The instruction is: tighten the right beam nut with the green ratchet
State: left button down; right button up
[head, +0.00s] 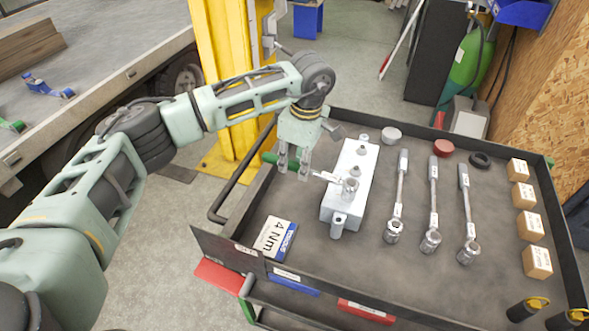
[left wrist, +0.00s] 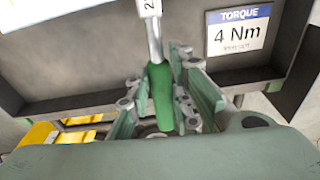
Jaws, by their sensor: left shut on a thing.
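The green ratchet's handle (left wrist: 161,90) is between the fingers of my left gripper (head: 293,166), which is shut on it. In the head view a bit of the green handle (head: 270,158) shows left of the fingers, and the metal shaft (head: 326,177) runs right toward the beam. The ratchet's round head (head: 350,186) is over the middle of the pale beam block (head: 344,208); whether it is seated on a nut there is hidden. Upright metal fittings show at the beam's far end (head: 361,135) and near end (head: 338,222). My right gripper is out of view.
Several other long-handled tools (head: 432,200) lie right of the beam on the dark cart top (head: 375,265). A "4 Nm" torque card (head: 275,237) lies left of the beam. Small boxes (head: 528,225) line the right edge. A yellow post (head: 228,80) stands behind my left arm.

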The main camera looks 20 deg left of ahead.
pick_arm(q)
jog(key=shift+w+r, duration=0.1)
jog(key=shift+w, duration=0.1)
jog(key=shift+w+d+m+b, duration=0.1)
jog(key=shift+w+m+b, duration=0.25)
jog(key=shift+m+b, duration=0.05)
jog(key=shift+w+d+m+b, duration=0.15)
jog(key=shift+w+m+b, duration=0.15)
jog(key=shift+w+m, duration=0.35)
jog(key=shift+w, duration=0.1)
jog(key=shift+w+d+m+b, duration=0.35)
jog(key=shift+w+m+b, duration=0.1)
jog(key=shift+w+m, duration=0.45)
jog(key=shift+w, duration=0.1)
